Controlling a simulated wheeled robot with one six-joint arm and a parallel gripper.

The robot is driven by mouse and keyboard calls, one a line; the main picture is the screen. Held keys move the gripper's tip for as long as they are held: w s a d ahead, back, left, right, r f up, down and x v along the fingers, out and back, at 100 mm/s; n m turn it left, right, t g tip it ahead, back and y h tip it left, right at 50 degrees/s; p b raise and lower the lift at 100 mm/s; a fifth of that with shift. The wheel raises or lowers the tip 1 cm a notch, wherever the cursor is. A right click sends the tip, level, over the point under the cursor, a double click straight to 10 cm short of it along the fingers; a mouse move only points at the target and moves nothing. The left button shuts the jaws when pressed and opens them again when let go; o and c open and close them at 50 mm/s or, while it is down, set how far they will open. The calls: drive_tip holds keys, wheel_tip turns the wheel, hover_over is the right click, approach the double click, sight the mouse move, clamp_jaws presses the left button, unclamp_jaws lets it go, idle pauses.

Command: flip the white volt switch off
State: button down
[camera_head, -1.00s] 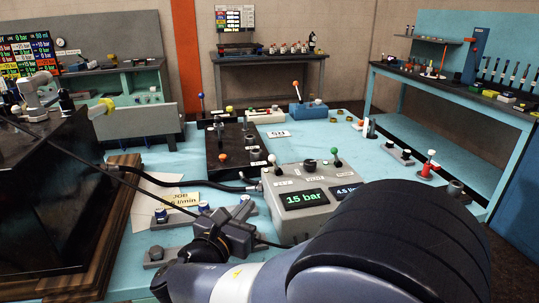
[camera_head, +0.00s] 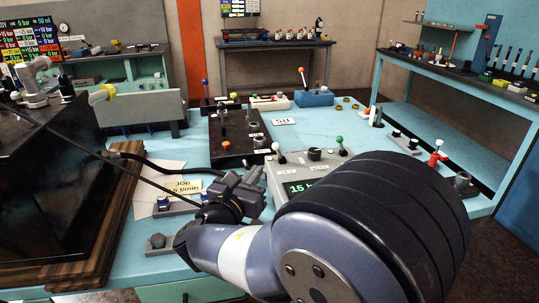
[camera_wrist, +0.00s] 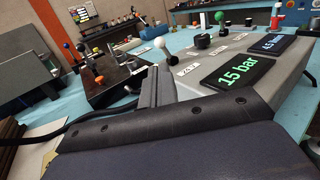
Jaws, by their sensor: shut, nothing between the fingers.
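The grey control box (camera_head: 325,166) carries a white-balled lever (camera_head: 275,147), a black knob (camera_head: 314,154) and a green-balled lever (camera_head: 340,140). I take the white-balled lever to be the volt switch; its label is too small to read surely. In the wrist view the white ball (camera_wrist: 159,42) stands just beyond my gripper's tips, its stick leaning left. My gripper (camera_head: 245,186) is shut and empty, in front of the box's left side. In the wrist view its closed fingers (camera_wrist: 157,86) point towards the lever; I cannot tell whether they touch it.
A green "15 bar" display (camera_wrist: 238,76) is on the box front, partly behind my arm in the head view. A black panel with levers (camera_head: 238,140) stands left of the box. A dark cabinet (camera_head: 50,180) and hoses are at the left.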

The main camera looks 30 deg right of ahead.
sight(276, 148)
drive_tip(key=x, duration=0.9)
drive_tip(key=shift+s+d+r+m+g+y+p, duration=0.1)
drive_tip(key=shift+d+r+m+g+y+p, duration=0.15)
drive_tip(key=shift+m+p, duration=0.25)
drive_tip(key=shift+s+d+r+m+g+y+p, duration=0.15)
drive_tip(key=shift+d+r+m+g+y+p, duration=0.2)
drive_tip(key=shift+d+r+m+y+p, duration=0.45)
drive_tip(key=shift+s+d+f+m+y+p, duration=0.1)
drive_tip(key=shift+d+m+y+p, duration=0.15)
drive_tip(key=shift+m, duration=0.25)
drive_tip(key=shift+s+d+f+m+y+p, duration=0.1)
drive_tip(key=shift+m+y+p, duration=0.15)
drive_tip(key=shift+m, duration=0.25)
drive_tip(key=shift+s+d+m+g+y, duration=0.1)
drive_tip(key=shift+d+m+g+y, duration=0.2)
drive_tip(key=shift+d+m+y, duration=0.25)
drive_tip(key=shift+a, duration=0.1)
